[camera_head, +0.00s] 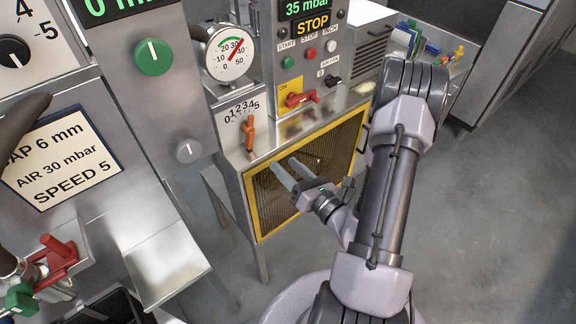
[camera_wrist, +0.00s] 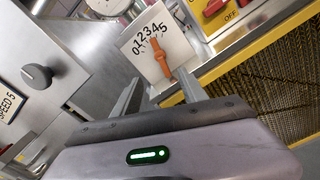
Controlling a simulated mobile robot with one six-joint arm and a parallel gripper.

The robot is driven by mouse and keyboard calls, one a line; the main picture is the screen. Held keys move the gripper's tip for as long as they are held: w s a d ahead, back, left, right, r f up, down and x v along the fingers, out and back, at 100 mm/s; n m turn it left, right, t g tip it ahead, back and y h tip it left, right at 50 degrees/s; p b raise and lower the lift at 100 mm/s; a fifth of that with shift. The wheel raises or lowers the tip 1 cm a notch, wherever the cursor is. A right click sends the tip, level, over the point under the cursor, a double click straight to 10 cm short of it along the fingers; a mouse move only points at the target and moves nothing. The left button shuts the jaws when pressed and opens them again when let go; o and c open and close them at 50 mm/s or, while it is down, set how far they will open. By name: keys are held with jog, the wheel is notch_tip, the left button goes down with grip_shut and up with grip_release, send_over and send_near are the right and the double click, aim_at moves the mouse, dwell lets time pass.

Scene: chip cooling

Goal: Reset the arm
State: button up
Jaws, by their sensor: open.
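My gripper (camera_head: 281,170) is open and empty, in front of the yellow-framed mesh panel of the machine in the head view. In the wrist view its two fingers (camera_wrist: 160,92) point up towards the orange lever (camera_wrist: 160,58) on the 0–5 scale plate. The orange lever (camera_head: 250,132) stands above and left of the gripper in the head view, apart from the fingers. My arm is bent, reaching from the lower right.
The yellow-framed mesh guard (camera_head: 258,205) is close to the gripper. A placard (camera_head: 62,158) is at left. Grey floor (camera_head: 500,200) is clear at right.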

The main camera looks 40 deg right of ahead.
dwell(0.4)
jog(key=s+a+r+n+g+y+b, duration=0.2)
jog(key=a+n+g+y+b, duration=0.3)
jog(key=a+n+y, duration=0.5)
jog(key=s+a+r+n+g+y+b, duration=0.15)
jog(key=a+n+g+y+b, duration=0.35)
jog(key=a+n, duration=0.6)
jog(key=s+a+f+n+g+h+b, duration=0.6)
jog(key=s+a+f+n+g, duration=0.15)
jog(key=s, duration=0.35)
jog(key=d+n+t+h+b, duration=0.5)
jog(key=d+n+h, duration=0.2)
jog(key=shift+w+d+r+n+h, duration=0.25)
jog(key=shift+d+r+n+h, duration=0.05)
jog(key=shift+d+r+n, duration=0.1)
